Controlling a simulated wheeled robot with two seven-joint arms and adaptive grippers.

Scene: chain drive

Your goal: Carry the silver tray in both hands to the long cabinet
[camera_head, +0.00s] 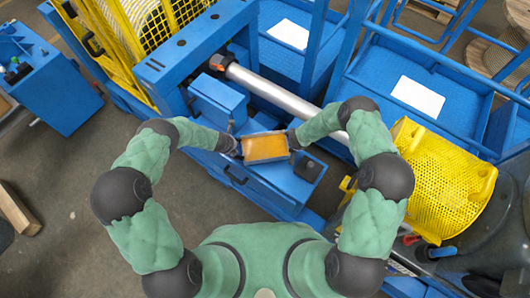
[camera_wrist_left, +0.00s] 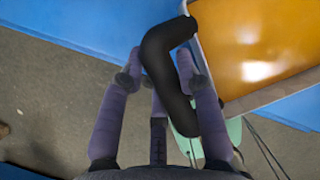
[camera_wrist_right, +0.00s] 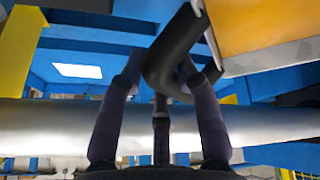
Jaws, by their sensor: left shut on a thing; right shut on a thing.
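The tray (camera_head: 265,161) shows a thin silver rim around an orange-yellow inside, in front of my chest in the head view. My left gripper (camera_head: 238,149) is at its left end, and the left wrist view shows the fingers around a black handle (camera_wrist_left: 163,65) beside the tray's rim (camera_wrist_left: 270,93). My right gripper (camera_head: 292,141) is at its right end; the right wrist view shows its fingers around the other black handle (camera_wrist_right: 172,58). The tray looks about level. Below it is a long blue cabinet (camera_head: 238,170) with dark handles. I cannot tell whether the tray touches it.
A thick silver shaft (camera_head: 275,92) runs across behind the tray, close to my right arm. A yellow perforated guard (camera_head: 445,185) stands at right, a yellow cage (camera_head: 130,35) at upper left. Grey floor is open at left.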

